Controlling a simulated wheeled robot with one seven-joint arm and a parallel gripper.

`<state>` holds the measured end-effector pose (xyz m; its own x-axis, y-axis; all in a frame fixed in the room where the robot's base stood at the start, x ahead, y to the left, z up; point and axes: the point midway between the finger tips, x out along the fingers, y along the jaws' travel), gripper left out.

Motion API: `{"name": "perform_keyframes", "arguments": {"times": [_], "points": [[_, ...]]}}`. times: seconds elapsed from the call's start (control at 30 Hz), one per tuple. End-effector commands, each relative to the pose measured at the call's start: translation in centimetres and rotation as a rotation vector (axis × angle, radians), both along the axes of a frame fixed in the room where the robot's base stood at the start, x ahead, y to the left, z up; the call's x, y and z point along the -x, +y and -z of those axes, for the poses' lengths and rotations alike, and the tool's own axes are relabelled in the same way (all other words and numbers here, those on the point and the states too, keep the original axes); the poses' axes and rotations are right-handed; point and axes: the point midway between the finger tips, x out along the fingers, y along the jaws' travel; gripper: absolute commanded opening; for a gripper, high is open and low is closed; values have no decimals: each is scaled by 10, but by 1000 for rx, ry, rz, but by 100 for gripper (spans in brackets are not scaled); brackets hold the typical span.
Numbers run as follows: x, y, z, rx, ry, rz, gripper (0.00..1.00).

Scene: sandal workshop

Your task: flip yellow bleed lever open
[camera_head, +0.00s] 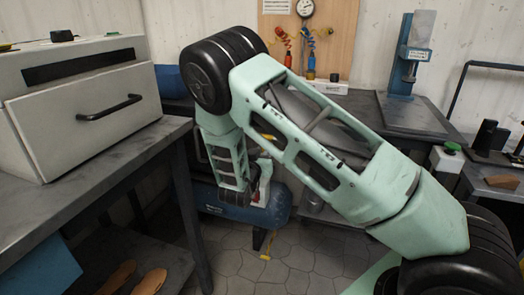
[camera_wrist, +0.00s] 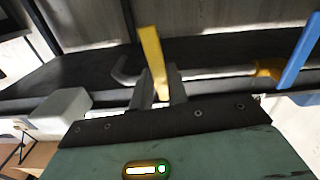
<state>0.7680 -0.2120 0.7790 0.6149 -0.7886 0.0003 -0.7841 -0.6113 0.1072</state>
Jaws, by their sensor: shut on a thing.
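The yellow lever (camera_wrist: 152,52) stands up between the fingers of my gripper (camera_wrist: 160,82) in the wrist view. The fingers are shut on its lower part, and its upper end sticks out beyond the fingertips. A grey pipe (camera_wrist: 215,72) runs behind it, with a yellow fitting (camera_wrist: 267,68) and a blue lever (camera_wrist: 299,48) to the right. In the head view my arm reaches down toward the blue tank (camera_head: 277,206) under the bench. My fingers and the held lever cannot be made out clearly there.
A back bench carries a press (camera_head: 409,62). A board (camera_head: 339,30) with a gauge hangs on the wall. Sandal soles (camera_head: 150,281) lie on the left bench's lower shelf.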

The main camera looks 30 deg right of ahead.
Motion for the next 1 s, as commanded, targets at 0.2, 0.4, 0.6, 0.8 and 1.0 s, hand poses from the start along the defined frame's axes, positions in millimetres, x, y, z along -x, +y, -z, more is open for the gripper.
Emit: {"name": "perform_keyframes", "arguments": {"times": [0.2, 0.4, 0.6, 0.8, 1.0], "points": [[4, -2, -4, 107, 139, -2, 0], [7, -5, -6, 224, 289, -2, 0], [11, -7, -9, 342, 439, -2, 0], [13, -9, -12, 457, 588, -1, 0], [15, -11, -15, 575, 736, -2, 0]]}}
